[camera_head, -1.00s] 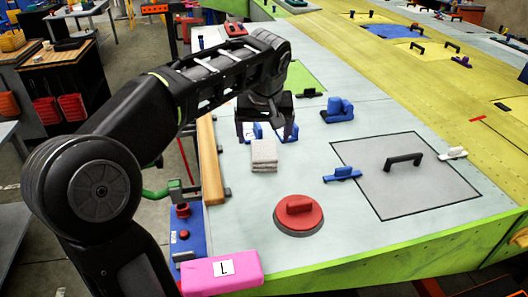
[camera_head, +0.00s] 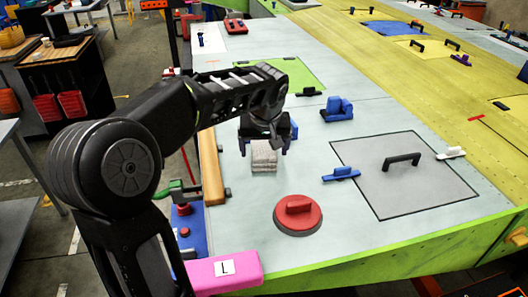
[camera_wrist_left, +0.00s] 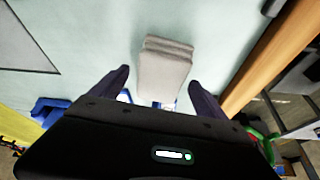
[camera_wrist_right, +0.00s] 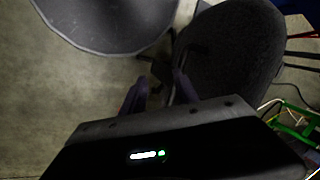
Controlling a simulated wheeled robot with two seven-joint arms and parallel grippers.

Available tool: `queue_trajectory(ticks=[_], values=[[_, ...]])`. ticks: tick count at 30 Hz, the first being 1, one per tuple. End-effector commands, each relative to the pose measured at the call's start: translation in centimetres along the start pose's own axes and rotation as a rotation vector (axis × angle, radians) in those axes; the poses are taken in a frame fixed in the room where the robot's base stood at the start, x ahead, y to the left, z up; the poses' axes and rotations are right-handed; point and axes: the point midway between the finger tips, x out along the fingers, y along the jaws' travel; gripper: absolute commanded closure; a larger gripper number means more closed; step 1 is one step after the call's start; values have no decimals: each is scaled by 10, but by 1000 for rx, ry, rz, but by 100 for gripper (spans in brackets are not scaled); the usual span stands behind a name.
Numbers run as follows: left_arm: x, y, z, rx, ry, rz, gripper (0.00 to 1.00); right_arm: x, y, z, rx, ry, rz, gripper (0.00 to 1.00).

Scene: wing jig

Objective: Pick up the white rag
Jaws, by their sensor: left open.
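The white rag (camera_head: 264,158) is a folded, pale stack lying on the light grey wing surface (camera_head: 335,235) in the head view. It also shows in the left wrist view (camera_wrist_left: 165,70), between and just beyond the fingertips. My left gripper (camera_head: 264,148) is open, with one finger on each side of the rag; I cannot tell whether either finger touches it. My right gripper (camera_wrist_right: 158,88) shows only in the right wrist view, over the floor, with its fingers a small distance apart and nothing visible between them.
A red round tool (camera_head: 298,214) sits in front of the rag. A wooden strip (camera_head: 210,170) runs along the left edge. A blue clamp (camera_head: 337,110) and a grey panel with a black handle (camera_head: 402,160) lie to the right. A pink block (camera_head: 225,271) marked L is at the front edge.

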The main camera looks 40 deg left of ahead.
Motion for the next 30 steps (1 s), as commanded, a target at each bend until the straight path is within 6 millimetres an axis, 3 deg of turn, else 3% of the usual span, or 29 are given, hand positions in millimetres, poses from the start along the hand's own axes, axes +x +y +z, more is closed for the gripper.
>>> queue_trajectory(ticks=[5,30], values=[[12,0,0,-1,1,0,15,-2,0,0,1,-1,1,64],[13,0,1,-1,1,1,15,0,0,0,1,-1,1,64]])
